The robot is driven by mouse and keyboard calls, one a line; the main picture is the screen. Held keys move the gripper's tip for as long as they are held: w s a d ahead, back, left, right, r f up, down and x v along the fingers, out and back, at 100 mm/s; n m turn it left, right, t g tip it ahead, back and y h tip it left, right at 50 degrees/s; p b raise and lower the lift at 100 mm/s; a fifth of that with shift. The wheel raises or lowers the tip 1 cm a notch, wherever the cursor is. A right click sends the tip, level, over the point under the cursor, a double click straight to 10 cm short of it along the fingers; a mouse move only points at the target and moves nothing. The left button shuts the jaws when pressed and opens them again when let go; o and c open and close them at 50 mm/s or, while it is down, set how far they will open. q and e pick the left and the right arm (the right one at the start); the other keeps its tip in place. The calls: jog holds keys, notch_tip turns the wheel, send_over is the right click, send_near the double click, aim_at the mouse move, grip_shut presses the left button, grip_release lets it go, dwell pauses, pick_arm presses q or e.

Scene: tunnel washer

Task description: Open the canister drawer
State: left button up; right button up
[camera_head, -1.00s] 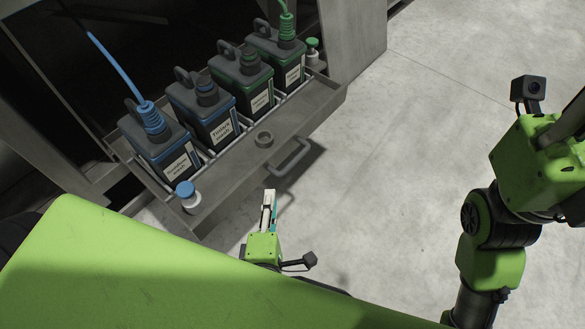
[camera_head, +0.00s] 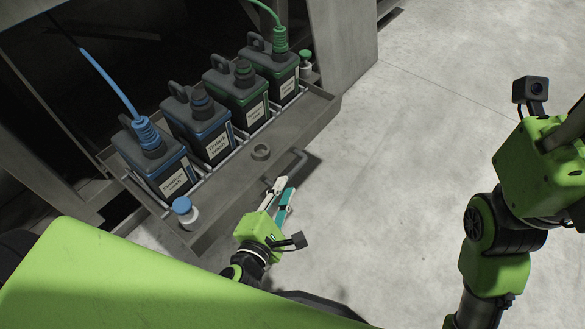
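The canister drawer (camera_head: 222,206) is a grey metal tray sticking out of the cabinet at the left, in the head view. It holds several blue and green labelled canisters. Its bar handle (camera_head: 301,159) is on the front; the near part is hidden behind my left gripper. My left gripper (camera_head: 286,181) has one pale and one teal finger, seen apart. Its tips overlap the handle in the picture; I cannot tell whether they touch it. My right arm stands at the right; its gripper is out of view.
A small blue-capped bottle (camera_head: 184,212) and a green-capped one (camera_head: 305,64) stand at the drawer's ends. Blue and green hoses rise from two canisters. The cabinet post (camera_head: 343,40) is beyond the drawer. The concrete floor (camera_head: 400,140) to the right is clear.

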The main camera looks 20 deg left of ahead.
aim_at(290, 178)
pick_arm(q)
jog(key=x, duration=0.7)
jog(key=shift+w+f+b, duration=0.1)
jog(key=shift+w+b, duration=0.05)
jog(key=shift+b, duration=0.2)
grip_shut()
